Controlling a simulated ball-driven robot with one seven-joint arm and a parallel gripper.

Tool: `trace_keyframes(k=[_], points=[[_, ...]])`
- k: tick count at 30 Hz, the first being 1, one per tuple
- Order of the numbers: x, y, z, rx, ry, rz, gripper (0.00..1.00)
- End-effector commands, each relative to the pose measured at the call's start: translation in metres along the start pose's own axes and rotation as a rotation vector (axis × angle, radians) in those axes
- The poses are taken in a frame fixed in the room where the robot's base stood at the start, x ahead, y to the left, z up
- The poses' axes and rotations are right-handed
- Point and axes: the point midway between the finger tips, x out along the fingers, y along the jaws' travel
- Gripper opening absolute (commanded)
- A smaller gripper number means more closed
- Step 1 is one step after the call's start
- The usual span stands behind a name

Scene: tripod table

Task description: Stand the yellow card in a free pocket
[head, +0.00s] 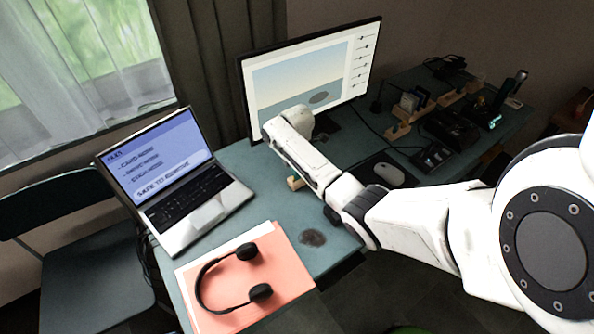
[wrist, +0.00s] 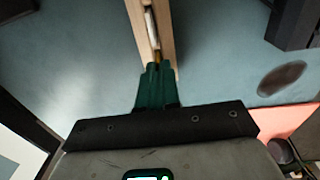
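In the wrist view, a pale wooden holder (wrist: 139,22) runs up from my fingertips to the top edge. A white card or strip (wrist: 151,22) shows edge-on along it. A thin yellow edge, which looks like the yellow card (wrist: 157,56), shows right at the tips of my gripper (wrist: 157,70). My green fingers are close together and seem shut on it, over the near end of the holder. How deep the card sits, and whether it is in a pocket, I cannot tell. In the head view, my arm hides the gripper and most of the holder (head: 295,183).
A laptop (head: 182,185), a headset on a salmon folder (head: 283,262) and a monitor (head: 310,75) surround my arm. A mouse (head: 389,174) lies to the right. Another wooden holder (head: 398,131) and dark devices stand at the back right. A dark stain (head: 312,237) marks the tabletop.

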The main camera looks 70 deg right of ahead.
Motion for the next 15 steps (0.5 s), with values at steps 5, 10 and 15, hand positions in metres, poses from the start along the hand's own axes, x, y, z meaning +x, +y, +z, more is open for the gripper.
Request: trace_keyframes(k=[5, 10, 15], points=[[0.0015, -0.0001, -0.0001, 0.0, 0.0, 0.0, 0.12], [0.0013, 0.0, -0.0001, 0.0, 0.0, 0.0, 0.28], [0.0013, 0.0, -0.0001, 0.0, 0.0, 0.0, 0.32]])
